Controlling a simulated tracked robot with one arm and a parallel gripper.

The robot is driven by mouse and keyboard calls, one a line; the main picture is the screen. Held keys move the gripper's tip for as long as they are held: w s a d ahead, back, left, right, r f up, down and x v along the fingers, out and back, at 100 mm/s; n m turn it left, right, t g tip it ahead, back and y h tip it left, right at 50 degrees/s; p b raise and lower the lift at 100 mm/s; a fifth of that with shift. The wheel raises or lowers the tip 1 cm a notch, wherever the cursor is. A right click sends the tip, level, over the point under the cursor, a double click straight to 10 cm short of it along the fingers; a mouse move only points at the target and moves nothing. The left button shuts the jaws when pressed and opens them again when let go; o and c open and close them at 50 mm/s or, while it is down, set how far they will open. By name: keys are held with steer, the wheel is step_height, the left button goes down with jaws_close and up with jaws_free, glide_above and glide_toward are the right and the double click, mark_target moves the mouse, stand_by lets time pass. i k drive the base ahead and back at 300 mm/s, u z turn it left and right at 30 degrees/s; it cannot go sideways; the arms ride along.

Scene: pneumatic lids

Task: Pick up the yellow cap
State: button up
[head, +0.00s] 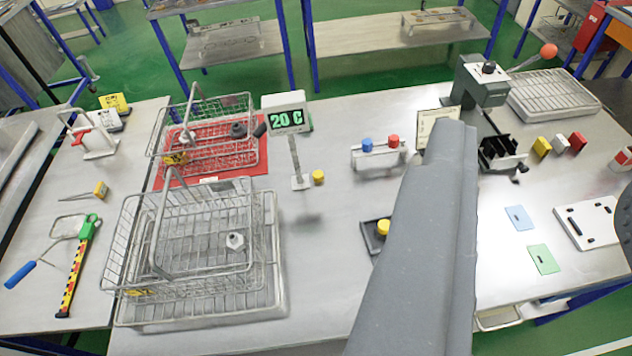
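Two yellow caps are in the head view. One yellow cap (318,177) stands on the table by the foot of the temperature display. Another yellow cap (383,227) sits on a small dark holder (371,236), just left of my grey arm link, which hides part of the holder. I cannot tell which one the task means. My arm link runs from the bottom edge up to the middle right. I cannot make out my gripper's fingers, and no cap is seen held.
Wire baskets (190,240) and a red mat (262,181) lie left. The display (287,120) stands centre. A stand with blue and red caps (379,157) is behind. A grey press (487,84) and a black bracket (500,155) are right.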

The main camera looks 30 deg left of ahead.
mark_target(318, 176)
steer(key=k, duration=1.15)
steer(key=z, duration=0.3)
steer(key=i, duration=2.05)
steer(key=u, duration=1.1)
steer(key=i, duration=0.4)
steer(key=u, duration=0.2)
